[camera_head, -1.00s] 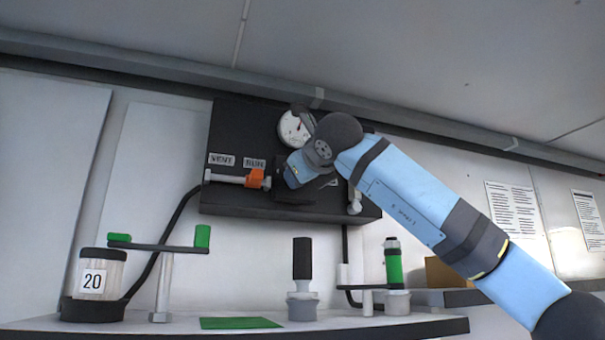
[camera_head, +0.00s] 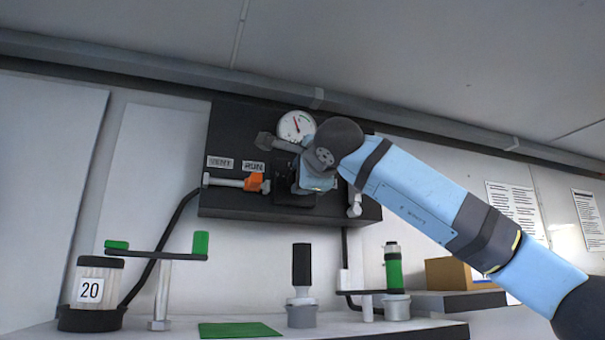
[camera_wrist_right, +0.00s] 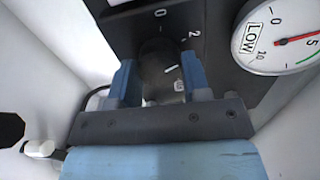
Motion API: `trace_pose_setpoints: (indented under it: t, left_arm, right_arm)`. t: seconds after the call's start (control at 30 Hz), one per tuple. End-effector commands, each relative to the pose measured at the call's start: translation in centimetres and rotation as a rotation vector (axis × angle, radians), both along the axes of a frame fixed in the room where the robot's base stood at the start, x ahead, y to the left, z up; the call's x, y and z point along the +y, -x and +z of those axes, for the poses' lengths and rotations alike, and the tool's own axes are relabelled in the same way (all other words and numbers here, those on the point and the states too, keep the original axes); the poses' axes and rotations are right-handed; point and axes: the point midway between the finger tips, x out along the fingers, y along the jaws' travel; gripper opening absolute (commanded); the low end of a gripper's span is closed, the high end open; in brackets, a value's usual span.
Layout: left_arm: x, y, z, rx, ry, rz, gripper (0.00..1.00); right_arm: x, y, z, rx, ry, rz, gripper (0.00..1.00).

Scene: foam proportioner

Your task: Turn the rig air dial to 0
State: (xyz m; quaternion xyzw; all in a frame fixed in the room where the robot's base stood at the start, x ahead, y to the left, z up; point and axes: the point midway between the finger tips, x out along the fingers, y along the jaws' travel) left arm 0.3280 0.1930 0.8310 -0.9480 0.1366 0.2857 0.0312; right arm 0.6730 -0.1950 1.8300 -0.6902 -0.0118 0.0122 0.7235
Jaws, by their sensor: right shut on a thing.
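The rig air dial is a dark round knob (camera_wrist_right: 160,68) between the blue fingers of my right gripper (camera_wrist_right: 158,85) in the right wrist view. The fingers are shut on it, one on each side. A short white mark shows on the knob, and a white 0 and 2 are printed on the panel beyond it. I cannot tell exactly which number the mark meets. In the head view my right gripper (camera_head: 312,178) is at the black panel (camera_head: 232,135) and hides most of the dial. My left gripper is not in view.
A round white gauge (camera_head: 296,126) with a red needle sits just above the gripper; its LOW label shows in the wrist view. An orange-handled valve (camera_head: 253,182) is left of the gripper.

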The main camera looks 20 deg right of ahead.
Motion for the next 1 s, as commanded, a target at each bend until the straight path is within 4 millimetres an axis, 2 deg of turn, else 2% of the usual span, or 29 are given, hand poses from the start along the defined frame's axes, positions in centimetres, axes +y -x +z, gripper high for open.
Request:
trace_pose_setpoints:
  t: [0.6, 1.0]
  left_arm:
    - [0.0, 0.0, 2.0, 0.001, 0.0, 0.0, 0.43]
    - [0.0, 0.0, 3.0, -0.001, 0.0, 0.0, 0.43]
  right_arm:
    - [0.1, 0.0, 0.2, -0.02, 0.577, 0.001, 0.2]
    - [0.1, 0.0, 0.1, -0.028, 0.84, 0.001, 0.2]
